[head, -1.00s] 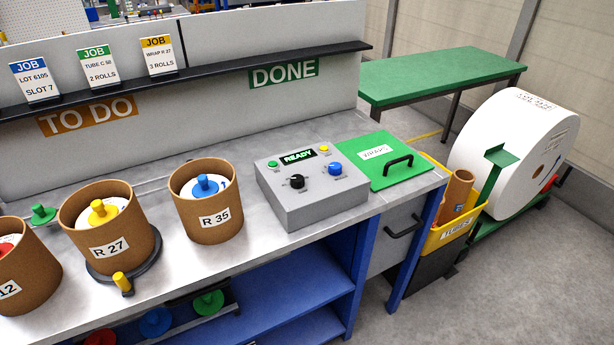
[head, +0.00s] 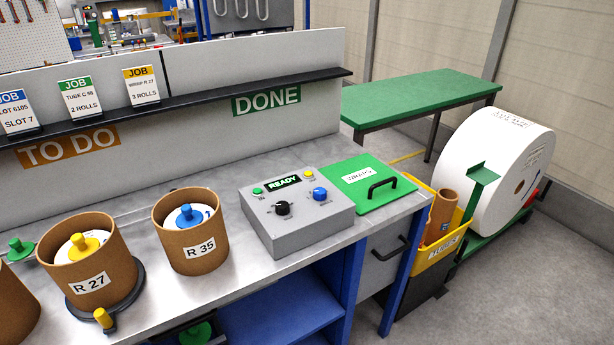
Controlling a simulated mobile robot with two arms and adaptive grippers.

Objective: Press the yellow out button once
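The yellow button (head: 309,174) is small and round. It sits at the back right of the top of a grey control box (head: 301,232) on the bench. A display reading READY (head: 283,183) is to its left, with a green button (head: 257,190) further left. A black knob (head: 282,208) and a blue knob (head: 320,194) are in front of them. Nothing covers the yellow button. Neither of my grippers shows in the head view.
A green lid with a black handle (head: 378,190) lies right of the box. Cardboard tubes R 35 (head: 193,246) and R 27 (head: 90,283) stand to its left. A yellow bin (head: 433,258), a large white roll (head: 492,170) and a green table (head: 420,95) are at the right.

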